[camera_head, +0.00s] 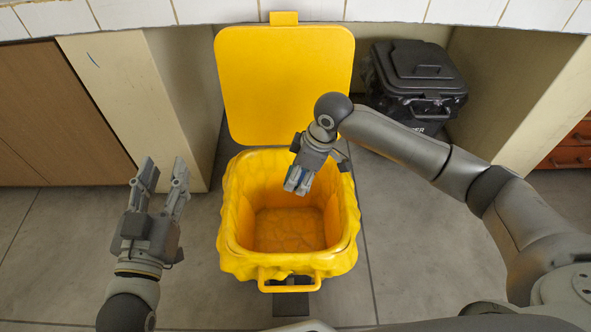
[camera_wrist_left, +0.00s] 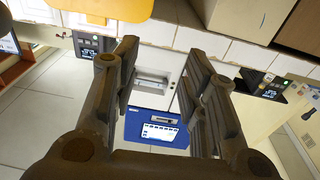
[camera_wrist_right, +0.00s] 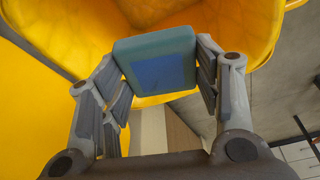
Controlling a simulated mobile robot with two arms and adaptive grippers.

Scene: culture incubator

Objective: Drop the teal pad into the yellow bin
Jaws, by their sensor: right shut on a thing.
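The yellow bin (camera_head: 232,240) stands on the floor with its lid (camera_head: 285,75) raised and a yellow liner folded over its rim. Its inside looks empty. My right gripper (camera_head: 298,184) is over the bin's opening, near its back right part. It is shut on the teal pad (camera_wrist_right: 155,60), which has a blue face and sits between the fingertips in the right wrist view. In the head view the pad is mostly hidden by the fingers. My left gripper (camera_head: 165,172) is open and empty, to the left of the bin.
A black lidded container (camera_head: 415,75) stands behind and right of the bin. A pale cabinet side (camera_head: 135,105) is at the left, and a white tiled counter edge (camera_head: 400,10) runs across the top. The floor left of the bin is clear.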

